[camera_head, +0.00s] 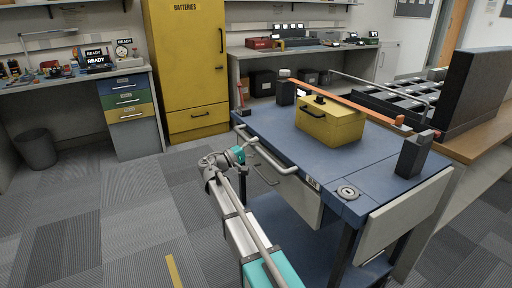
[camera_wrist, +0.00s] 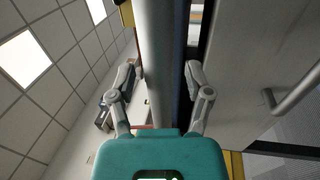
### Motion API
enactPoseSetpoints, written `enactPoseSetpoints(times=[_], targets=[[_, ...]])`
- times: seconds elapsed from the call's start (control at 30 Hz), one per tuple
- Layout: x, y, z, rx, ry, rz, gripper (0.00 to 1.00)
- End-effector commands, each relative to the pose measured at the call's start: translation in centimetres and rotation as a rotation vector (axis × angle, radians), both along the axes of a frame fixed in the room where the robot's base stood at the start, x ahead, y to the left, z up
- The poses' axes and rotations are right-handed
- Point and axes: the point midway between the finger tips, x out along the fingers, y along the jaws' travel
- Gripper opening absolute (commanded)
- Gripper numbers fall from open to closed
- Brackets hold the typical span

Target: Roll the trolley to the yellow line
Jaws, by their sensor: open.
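The trolley (camera_head: 270,128) has a blue top and stands at the right of the head view. A grey handle (camera_head: 270,158) runs along its near left side. My gripper (camera_head: 238,155) is at the handle's far end. In the wrist view my gripper (camera_wrist: 160,78) is open, with a finger on each side of a thick grey bar (camera_wrist: 163,40), which looks like the handle. I cannot tell whether the fingers touch it. A short piece of yellow line (camera_head: 173,271) shows on the floor at the bottom of the head view, left of my arm.
A yellow toolbox (camera_head: 331,125) and a long orange bar (camera_head: 345,104) are on the trolley. A worktop (camera_head: 485,138) stands close on its right. A yellow batteries cabinet (camera_head: 188,65) and workbenches line the back. The carpet left of the trolley is clear; a bin (camera_head: 36,149) stands far left.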

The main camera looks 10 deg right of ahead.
Motion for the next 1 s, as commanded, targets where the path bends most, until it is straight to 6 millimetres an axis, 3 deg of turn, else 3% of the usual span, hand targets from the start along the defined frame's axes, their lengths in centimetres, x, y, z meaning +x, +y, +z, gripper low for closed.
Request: enactPoseSetpoints(times=[0.13, 0.47, 1.0], targets=[[-0.01, 0.02, 0.00, 0.000, 0.000, 0.000, 0.61], [-0.02, 0.03, -0.01, 0.000, 0.000, 0.000, 0.00], [0.22, -0.15, -0.04, 0.001, 0.000, -0.013, 0.00]])
